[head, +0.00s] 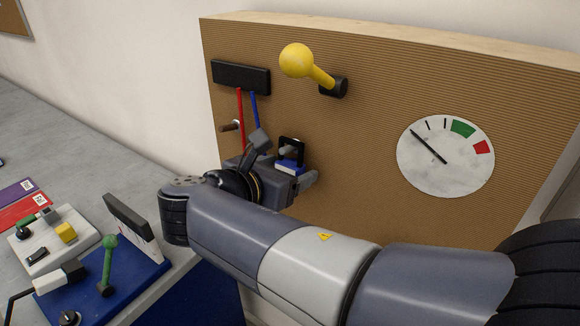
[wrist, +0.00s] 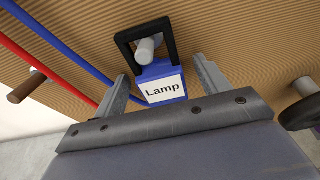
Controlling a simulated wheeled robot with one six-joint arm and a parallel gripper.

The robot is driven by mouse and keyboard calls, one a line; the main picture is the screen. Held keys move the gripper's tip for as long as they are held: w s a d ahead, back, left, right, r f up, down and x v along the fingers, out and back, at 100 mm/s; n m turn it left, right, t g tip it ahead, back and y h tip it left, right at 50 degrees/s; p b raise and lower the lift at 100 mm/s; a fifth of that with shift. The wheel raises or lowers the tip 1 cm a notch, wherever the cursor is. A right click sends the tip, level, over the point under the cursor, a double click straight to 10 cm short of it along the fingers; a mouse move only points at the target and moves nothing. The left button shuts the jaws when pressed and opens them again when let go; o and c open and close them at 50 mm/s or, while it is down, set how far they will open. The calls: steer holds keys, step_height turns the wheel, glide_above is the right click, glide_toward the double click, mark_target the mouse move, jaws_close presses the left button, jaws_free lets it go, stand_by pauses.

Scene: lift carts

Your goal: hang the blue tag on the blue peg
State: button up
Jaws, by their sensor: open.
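The blue tag (wrist: 178,74) has a white label reading "Lamp" and a black loop (wrist: 122,48) at its top. In the wrist view the loop is around a light grey peg (wrist: 145,50) on the board, and the peg's end shows inside it. No peg looks blue in these frames. In the head view the tag (head: 287,170) is partly hidden by my gripper. My gripper (wrist: 161,72) is open, one finger on each side of the tag, with visible gaps. The gripper also shows in the head view (head: 285,162).
A brown peg (head: 230,127) and red and blue cables (head: 240,110) are left of the tag. A yellow lever (head: 298,60) sticks out above, and a gauge (head: 445,157) is on the right. A blue panel with a green lever (head: 108,262) stands at lower left.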

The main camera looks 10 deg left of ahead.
steer(key=shift+c, duration=0.4)
steer(key=c, duration=1)
steer(key=shift+r, duration=0.1)
steer(key=shift+r, duration=0.55)
steer(key=s+a+b, duration=0.1)
steer(key=s+a, duration=0.2)
steer(key=s, duration=0.5)
steer(key=s+a+b, duration=0.1)
steer(key=s+a, duration=0.2)
steer(key=s, duration=0.5)
steer(key=shift+s+a+b, duration=0.3)
steer(key=shift+s+a, duration=0.05)
steer(key=shift+a, duration=0.05)
steer(key=shift+r, duration=0.1)
steer(key=o, duration=0.4)
steer(key=c, duration=0.4)
